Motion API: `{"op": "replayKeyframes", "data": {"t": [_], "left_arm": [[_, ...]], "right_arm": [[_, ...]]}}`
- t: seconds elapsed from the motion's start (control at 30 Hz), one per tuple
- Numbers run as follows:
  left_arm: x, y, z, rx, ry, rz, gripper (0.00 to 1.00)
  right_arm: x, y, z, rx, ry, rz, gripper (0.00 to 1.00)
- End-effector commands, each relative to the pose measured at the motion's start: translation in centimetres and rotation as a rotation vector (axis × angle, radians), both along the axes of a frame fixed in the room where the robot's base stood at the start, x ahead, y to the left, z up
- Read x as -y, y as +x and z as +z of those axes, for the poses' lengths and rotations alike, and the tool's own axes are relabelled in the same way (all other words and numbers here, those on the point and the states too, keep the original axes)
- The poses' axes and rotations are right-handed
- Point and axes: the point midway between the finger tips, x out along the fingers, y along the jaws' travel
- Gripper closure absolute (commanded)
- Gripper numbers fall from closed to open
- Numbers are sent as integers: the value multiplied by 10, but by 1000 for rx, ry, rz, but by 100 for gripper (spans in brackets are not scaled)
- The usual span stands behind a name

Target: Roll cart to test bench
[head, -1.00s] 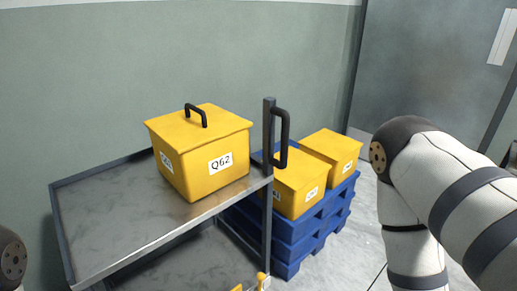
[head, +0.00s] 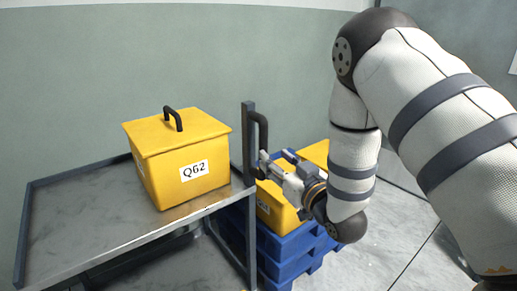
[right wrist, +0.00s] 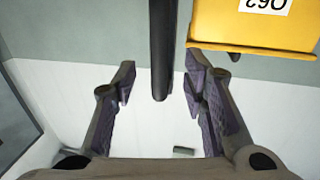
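The cart (head: 110,238) is a grey metal shelf cart at the left and middle of the head view. A black handle (head: 263,133) stands on its right corner post. In the head view my right gripper (head: 264,166) is at the lower part of the handle. In the right wrist view the handle (right wrist: 161,45) extends down from the top, with its end between the spread fingers of my right gripper (right wrist: 160,82). A gap shows on both sides, and the fingers are open. A yellow lidded box marked Q62 (head: 180,168) sits on the top shelf. My left gripper and the test bench are not seen.
Blue pallets (head: 285,248) stand stacked right of the cart, with yellow boxes (head: 276,208) on top, partly hidden by my right arm. A green-grey wall (head: 90,70) is behind. Bare grey floor (head: 390,255) shows at the lower right.

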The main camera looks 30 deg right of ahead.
Motion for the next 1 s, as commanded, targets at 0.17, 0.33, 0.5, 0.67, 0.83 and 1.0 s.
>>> {"op": "replayKeyframes", "data": {"t": [0.17,0.33,0.5,0.67,0.83,1.0], "left_arm": [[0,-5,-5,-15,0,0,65],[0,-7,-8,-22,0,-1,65],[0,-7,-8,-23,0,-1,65],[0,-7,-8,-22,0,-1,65],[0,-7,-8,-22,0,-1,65],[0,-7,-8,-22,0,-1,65]], "right_arm": [[5,45,-3,-1,-1,1,60],[8,69,-2,-3,0,0,60],[9,76,-1,-4,1,0,60],[9,76,-1,-4,1,0,60],[9,76,-1,-4,1,0,99],[9,76,-1,-4,1,0,100]]}}
